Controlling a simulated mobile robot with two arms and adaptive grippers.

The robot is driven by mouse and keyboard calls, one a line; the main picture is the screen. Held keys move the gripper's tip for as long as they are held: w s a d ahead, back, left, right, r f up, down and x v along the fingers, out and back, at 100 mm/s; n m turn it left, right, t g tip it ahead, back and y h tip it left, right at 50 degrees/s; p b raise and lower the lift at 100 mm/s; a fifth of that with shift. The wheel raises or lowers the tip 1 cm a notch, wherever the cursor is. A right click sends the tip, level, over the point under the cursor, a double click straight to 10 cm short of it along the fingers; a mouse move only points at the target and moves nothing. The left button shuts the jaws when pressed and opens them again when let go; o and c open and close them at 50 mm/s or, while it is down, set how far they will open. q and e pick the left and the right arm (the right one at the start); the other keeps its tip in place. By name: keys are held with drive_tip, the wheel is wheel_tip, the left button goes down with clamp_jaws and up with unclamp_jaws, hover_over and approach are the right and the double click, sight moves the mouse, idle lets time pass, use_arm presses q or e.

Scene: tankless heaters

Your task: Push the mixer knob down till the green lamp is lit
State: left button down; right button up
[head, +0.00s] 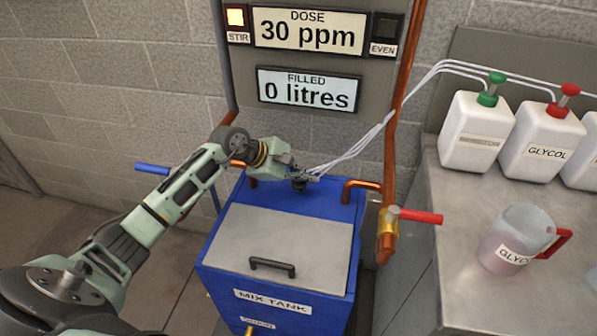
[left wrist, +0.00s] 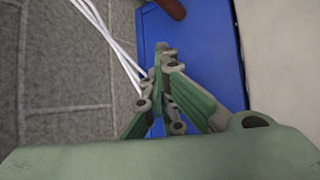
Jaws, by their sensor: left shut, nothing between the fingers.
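The blue mix tank (head: 265,300) stands in the middle of the head view. A small dark knob (head: 299,185) shows on its blue back top, partly hidden by my left gripper (head: 306,175). My left gripper is shut and empty, its fingers at or just above the knob; I cannot tell whether they touch it. In the left wrist view the closed fingers (left wrist: 162,55) lie over the blue top (left wrist: 205,50), and the knob is hidden. The STIR lamp (head: 235,17) glows amber. The EVEN lamp (head: 387,28) is dark. No green light shows.
The panel displays read dose 30 ppm (head: 308,32) and filled 0 litres (head: 309,91). White tubes (head: 370,135) pass close behind my gripper. A blue valve handle (head: 153,168) and a red one (head: 421,216) flank the tank. A jug (head: 515,240) and white bottles (head: 476,130) stand on the right counter.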

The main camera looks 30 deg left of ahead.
sight(303, 185)
use_arm(q)
drive_tip(key=shift+f+b, duration=0.3)
drive_tip(key=shift+f, duration=0.15)
use_arm(e)
drive_tip(key=shift+d+f, duration=0.2)
drive_tip(key=shift+f, duration=0.15)
use_arm(q)
drive_tip(key=shift+f, duration=0.1)
use_arm(e)
drive_tip(key=shift+a, duration=0.1)
use_arm(q)
drive_tip(key=shift+r+p, duration=0.4)
drive_tip(key=shift+r, duration=0.45)
drive_tip(key=shift+r+p, duration=0.7)
drive_tip(key=shift+r, duration=0.8)
drive_tip(key=shift+w+r+p, duration=0.1)
drive_tip(key=shift+r+p, duration=0.25)
drive_tip(key=shift+r, duration=0.5)
use_arm(e)
drive_tip(key=shift+d+r, duration=0.5)
drive_tip(key=shift+r, duration=0.2)
drive_tip(key=shift+d+r, duration=0.5)
drive_tip(key=shift+r, duration=0.2)
drive_tip(key=shift+a, duration=0.1)
